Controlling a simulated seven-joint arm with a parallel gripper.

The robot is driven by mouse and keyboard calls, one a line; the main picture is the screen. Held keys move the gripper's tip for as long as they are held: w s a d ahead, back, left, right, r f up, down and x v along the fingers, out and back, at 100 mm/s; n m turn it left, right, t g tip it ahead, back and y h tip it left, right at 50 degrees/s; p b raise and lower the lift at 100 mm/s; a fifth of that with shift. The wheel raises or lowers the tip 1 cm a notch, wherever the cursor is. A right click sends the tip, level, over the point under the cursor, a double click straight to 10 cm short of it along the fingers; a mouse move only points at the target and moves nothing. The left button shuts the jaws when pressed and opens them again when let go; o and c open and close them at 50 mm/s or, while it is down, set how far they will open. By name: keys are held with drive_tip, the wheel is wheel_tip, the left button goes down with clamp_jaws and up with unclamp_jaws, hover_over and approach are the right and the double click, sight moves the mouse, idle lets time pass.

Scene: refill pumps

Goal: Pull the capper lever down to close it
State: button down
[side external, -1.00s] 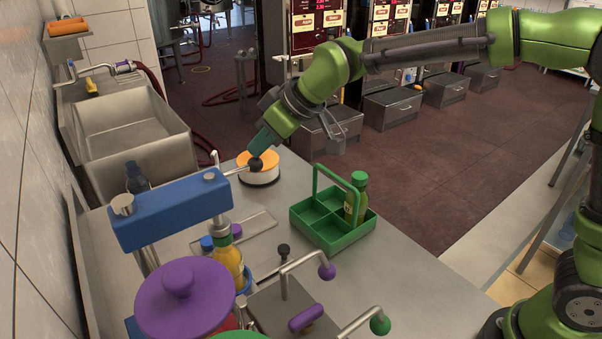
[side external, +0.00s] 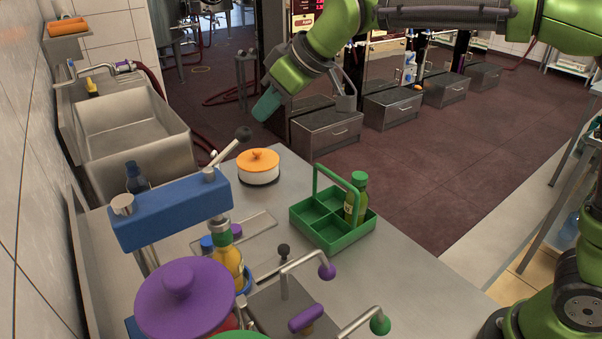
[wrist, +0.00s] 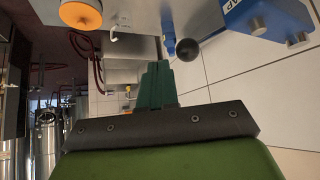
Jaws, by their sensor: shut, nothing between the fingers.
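The capper is a blue block (side external: 170,210) on metal posts at the left of the counter. Its metal lever (side external: 224,155) slants up to the right and ends in a black ball knob (side external: 243,133). A yellow-orange bottle (side external: 229,262) stands upright under the capper head. My gripper (side external: 264,108) is shut and empty, above and to the right of the knob and apart from it. In the wrist view the shut green fingers (wrist: 156,72) point toward the scene, with the black knob (wrist: 188,50) just right of their tips and the blue capper (wrist: 270,18) at upper right.
A white pot with an orange lid (side external: 259,167) stands just right of the lever. A green carrier (side external: 332,218) holding a green-capped bottle (side external: 355,198) is further right. Purple-lidded pump container (side external: 185,300) is in front. A sink (side external: 130,130) lies behind left.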

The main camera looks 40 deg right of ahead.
wheel_tip(320, 180, up, 5)
drive_tip(key=shift+r, duration=0.1)
idle(0.4)
drive_tip(key=s+d+r+m+t+h, duration=0.1)
drive_tip(key=s+d+r+m+t, duration=0.15)
drive_tip(key=s+d, duration=0.8)
drive_tip(key=s+d+f+m+g, duration=0.1)
drive_tip(key=s+d+f+m, duration=0.2)
drive_tip(key=s+f, duration=0.4)
drive_tip(key=s+d+f+m+g+h, duration=0.1)
drive_tip(key=s+d+f+m, duration=0.2)
drive_tip(key=s+f, duration=0.4)
drive_tip(key=shift+s+d+f+m, duration=0.15)
drive_tip(key=shift+f+m, duration=0.6)
drive_tip(key=shift+f, duration=0.1)
